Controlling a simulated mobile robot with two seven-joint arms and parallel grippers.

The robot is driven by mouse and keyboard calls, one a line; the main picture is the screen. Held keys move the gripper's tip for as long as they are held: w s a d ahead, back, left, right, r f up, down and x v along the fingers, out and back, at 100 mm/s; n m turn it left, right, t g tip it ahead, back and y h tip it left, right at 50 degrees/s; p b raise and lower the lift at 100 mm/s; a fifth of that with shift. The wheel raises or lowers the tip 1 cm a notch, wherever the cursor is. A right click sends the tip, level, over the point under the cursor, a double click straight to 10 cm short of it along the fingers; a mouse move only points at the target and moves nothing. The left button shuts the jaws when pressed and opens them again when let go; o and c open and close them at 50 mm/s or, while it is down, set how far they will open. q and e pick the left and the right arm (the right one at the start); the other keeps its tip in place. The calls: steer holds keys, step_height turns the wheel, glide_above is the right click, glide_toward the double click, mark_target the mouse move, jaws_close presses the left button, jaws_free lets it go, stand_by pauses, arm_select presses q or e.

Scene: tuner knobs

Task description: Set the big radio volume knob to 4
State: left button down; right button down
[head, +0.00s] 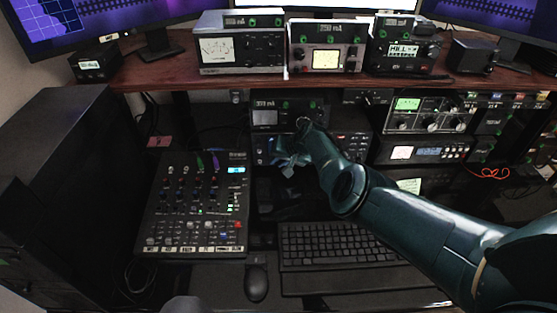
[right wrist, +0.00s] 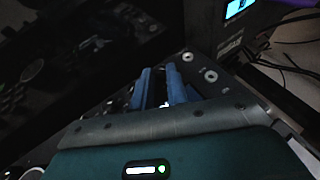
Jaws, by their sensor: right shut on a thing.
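My right gripper (head: 284,156) reaches in from the right to the front of the black radio unit (head: 262,141) under the shelf. In the right wrist view its two blue fingers (right wrist: 160,87) point at a dark panel (right wrist: 205,62) with small round controls. The fingers are shut on a knob, which they hide almost wholly; only a small bright patch shows between them. The knob's pointer and scale numbers cannot be read.
A mixer (head: 197,205) lies left of my arm, with a keyboard (head: 335,245) and mouse (head: 256,278) in front. Several instruments stand on the wooden shelf (head: 185,72). More units, including one with a green-lit meter (head: 407,104), are stacked at right. Loose cables lie at far right.

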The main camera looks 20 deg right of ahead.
steer(key=c, duration=1.7)
jaws_free()
steer(key=p+v, duration=0.2)
steer(key=v, duration=1.1)
steer(key=shift+o, duration=0.4)
